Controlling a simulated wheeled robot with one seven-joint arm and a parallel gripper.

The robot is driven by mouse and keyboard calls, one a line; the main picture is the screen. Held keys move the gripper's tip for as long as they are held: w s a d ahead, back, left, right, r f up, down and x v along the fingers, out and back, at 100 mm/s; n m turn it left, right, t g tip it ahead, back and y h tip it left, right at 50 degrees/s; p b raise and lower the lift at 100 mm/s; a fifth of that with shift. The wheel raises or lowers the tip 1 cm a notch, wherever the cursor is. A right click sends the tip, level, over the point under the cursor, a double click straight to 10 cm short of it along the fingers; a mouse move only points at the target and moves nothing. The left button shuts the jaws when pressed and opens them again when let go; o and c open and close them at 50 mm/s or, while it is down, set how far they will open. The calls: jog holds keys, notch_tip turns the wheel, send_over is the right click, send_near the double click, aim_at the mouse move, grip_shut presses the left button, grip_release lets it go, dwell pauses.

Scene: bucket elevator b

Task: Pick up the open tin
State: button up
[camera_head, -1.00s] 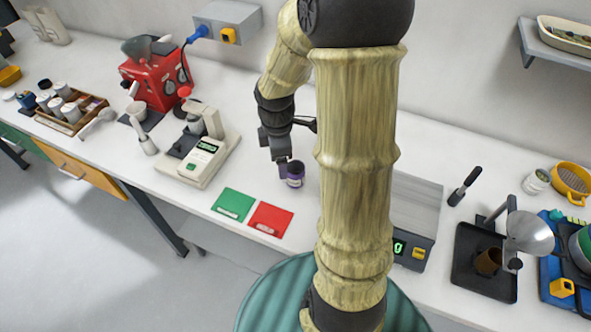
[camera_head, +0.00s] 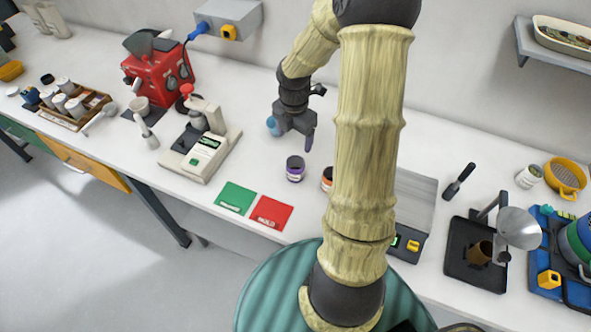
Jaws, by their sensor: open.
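A small tin with a purple and white label (camera_head: 295,169) stands upright on the white bench; its top looks dark, and I cannot tell whether that is a lid or an opening. A second tin with an orange band (camera_head: 326,179) stands to its right, partly hidden by my arm. A white and green tin (camera_head: 529,176) stands far right; its top looks open, with something greenish inside. My gripper (camera_head: 291,136) is open, above and behind the purple tin and apart from it. A rounded blue patch shows at its left side; I cannot tell what it is.
Green (camera_head: 235,198) and red (camera_head: 271,212) cards lie in front. A white press-like device (camera_head: 203,153) stands left, with a red machine (camera_head: 158,71) behind. A scale (camera_head: 409,242) is right, partly behind my arm. A black tray (camera_head: 474,274) with a funnel stands farther right.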

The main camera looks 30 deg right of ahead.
jog(key=p, duration=0.1)
send_near(296, 167)
jog(key=shift+s+a+f, duration=0.45)
jog(key=shift+s+f, duration=0.05)
jog(key=shift+s, duration=0.15)
jog(key=shift+s+a+f, duration=0.45)
jog(key=shift+s, duration=0.15)
jog(key=shift+w+d+f+p, duration=0.1)
jog(key=shift+f+p, duration=0.5)
jog(key=shift+f, duration=0.7)
jog(key=shift+w+d+f+p, duration=0.1)
jog(key=shift+f+p, duration=0.5)
jog(key=shift+f, duration=0.7)
jog(key=c, duration=1.5)
jog(key=shift+r, duration=0.1)
